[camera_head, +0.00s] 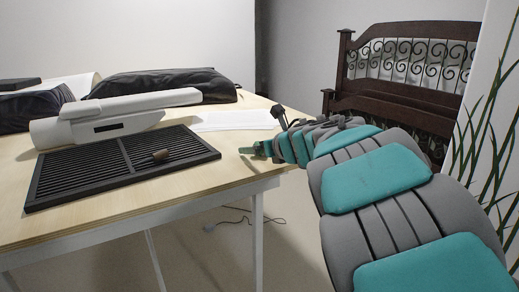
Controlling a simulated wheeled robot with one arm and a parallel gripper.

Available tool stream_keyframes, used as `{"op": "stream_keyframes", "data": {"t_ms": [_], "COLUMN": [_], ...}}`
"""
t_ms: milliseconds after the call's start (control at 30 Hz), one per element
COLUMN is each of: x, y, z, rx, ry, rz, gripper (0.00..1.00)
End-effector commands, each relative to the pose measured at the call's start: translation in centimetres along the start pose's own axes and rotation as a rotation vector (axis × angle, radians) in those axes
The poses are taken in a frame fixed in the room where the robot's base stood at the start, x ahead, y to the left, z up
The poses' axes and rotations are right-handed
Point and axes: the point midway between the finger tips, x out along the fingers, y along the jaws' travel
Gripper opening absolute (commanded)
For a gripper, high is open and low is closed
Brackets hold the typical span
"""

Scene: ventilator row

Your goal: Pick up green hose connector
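A small green piece (259,149), apparently the green hose connector, shows at the right edge of the wooden table. It lies at the far end of my teal and grey arm, partly hidden by it. My gripper is around the arm's far end (280,135), close to this green piece. Its fingers are too small and covered to make out, so I cannot tell whether they are open or touching the piece.
A black slatted grille (122,166) with a small brown object (161,155) on it lies on the table (228,176). A white device (112,117), a black bag (163,83) and white paper (233,120) are behind.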

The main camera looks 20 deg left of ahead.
Motion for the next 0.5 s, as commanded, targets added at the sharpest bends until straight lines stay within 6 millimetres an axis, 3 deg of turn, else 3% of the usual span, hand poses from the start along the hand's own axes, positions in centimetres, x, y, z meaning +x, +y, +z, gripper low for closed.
{"op": "stream_keyframes", "data": {"t_ms": [67,500], "x": [-0.01,-0.01], "y": [-0.01,-0.03], "z": [0.00,-0.01], "rx": [0.000,0.000], "ry": [0.000,0.000], "rz": [0.000,-0.001], "gripper": [0.85,0.36]}}
